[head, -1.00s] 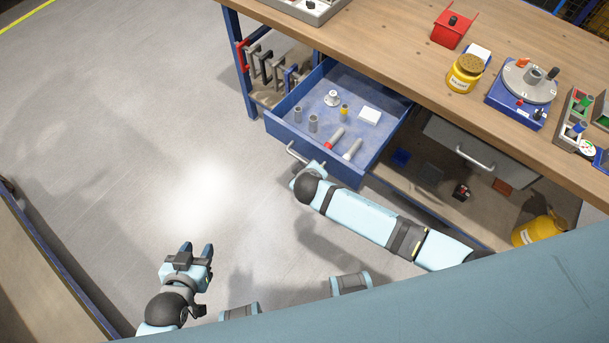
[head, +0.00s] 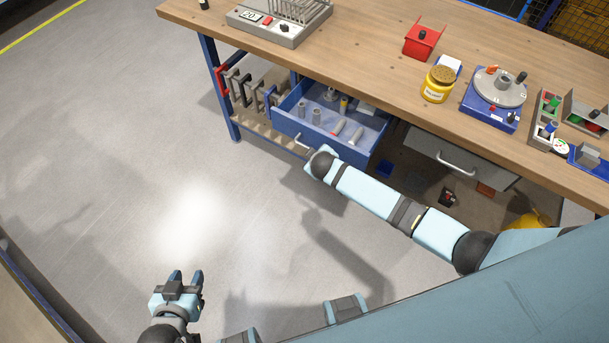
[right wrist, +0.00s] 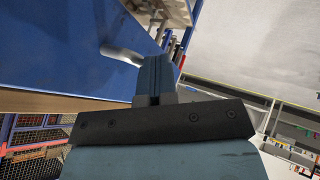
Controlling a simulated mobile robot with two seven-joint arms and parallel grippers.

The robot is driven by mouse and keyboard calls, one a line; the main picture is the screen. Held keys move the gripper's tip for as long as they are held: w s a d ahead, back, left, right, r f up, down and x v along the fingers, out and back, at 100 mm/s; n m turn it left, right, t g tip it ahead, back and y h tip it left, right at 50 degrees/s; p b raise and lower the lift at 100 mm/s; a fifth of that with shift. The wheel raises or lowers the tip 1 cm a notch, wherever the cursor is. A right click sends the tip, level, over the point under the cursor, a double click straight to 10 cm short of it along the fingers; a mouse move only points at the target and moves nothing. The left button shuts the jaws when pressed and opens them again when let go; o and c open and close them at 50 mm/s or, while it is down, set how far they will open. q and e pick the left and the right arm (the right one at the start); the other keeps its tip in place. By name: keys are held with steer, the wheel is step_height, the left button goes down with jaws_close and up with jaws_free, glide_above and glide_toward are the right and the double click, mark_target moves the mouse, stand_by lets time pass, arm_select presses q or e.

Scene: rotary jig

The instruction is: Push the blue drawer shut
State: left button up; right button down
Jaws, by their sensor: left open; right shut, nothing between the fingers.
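The blue drawer (head: 343,154) is partly open under the workbench, with grey cylinders, a red-ended tool and other small parts inside. Its silver handle (head: 303,144) is on the front face. My right gripper (head: 307,157) is at the drawer front by the handle, its tips hard to make out in the head view. In the right wrist view the shut fingers (right wrist: 155,75) point at the blue front, next to the handle (right wrist: 122,53); I cannot tell if they touch. My left gripper (head: 186,277) is open and empty over the floor at lower left.
The wooden workbench (head: 350,60) holds a red bin (head: 421,41), a yellow jar (head: 438,84) and a rotary jig (head: 497,92). A grey drawer (head: 460,157) is right of the blue one. Clamps (head: 247,90) hang at left. The floor (head: 110,150) left is clear.

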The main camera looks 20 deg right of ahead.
mark_target(343, 122)
arm_select(q)
step_height(343, 122, down, 3)
steer(key=b, duration=0.2)
steer(key=shift+r+b, duration=0.1)
steer(key=shift+b, duration=0.2)
arm_select(e)
steer(key=w+d, duration=0.8)
steer(key=d, duration=0.1)
steer(key=w+d, duration=0.3)
steer(key=d, duration=0.1)
steer(key=shift+w+d, duration=0.35)
steer(key=shift+w, duration=0.05)
arm_select(q)
steer(key=shift+r, duration=0.15)
arm_select(e)
steer(key=shift+s, duration=0.1)
